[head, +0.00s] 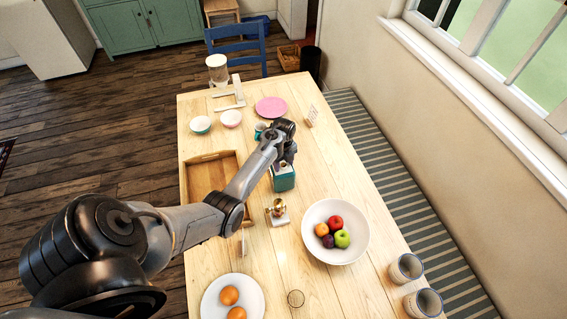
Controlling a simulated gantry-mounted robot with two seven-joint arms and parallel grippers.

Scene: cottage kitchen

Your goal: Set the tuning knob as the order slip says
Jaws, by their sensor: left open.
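My left arm reaches across the table from the left. Its gripper (286,163) is open and points down at a small teal box with a pale top (284,182), which may be the radio with the tuning knob. The gripper covers part of the box's top, so I cannot make out the knob or its setting. I cannot tell whether the fingers touch it. A small upright card (312,115) stands near the table's right edge. It may be the order slip, but its writing is too small to read. My right gripper is not in view.
A wooden tray (187,187) lies left of the box, partly behind my arm. A brass object (278,208) and a white fruit bowl (354,252) stand nearer. A plate with oranges (207,304) and two cups (406,268) are at the near end. A pink plate (271,107) lies farther back.

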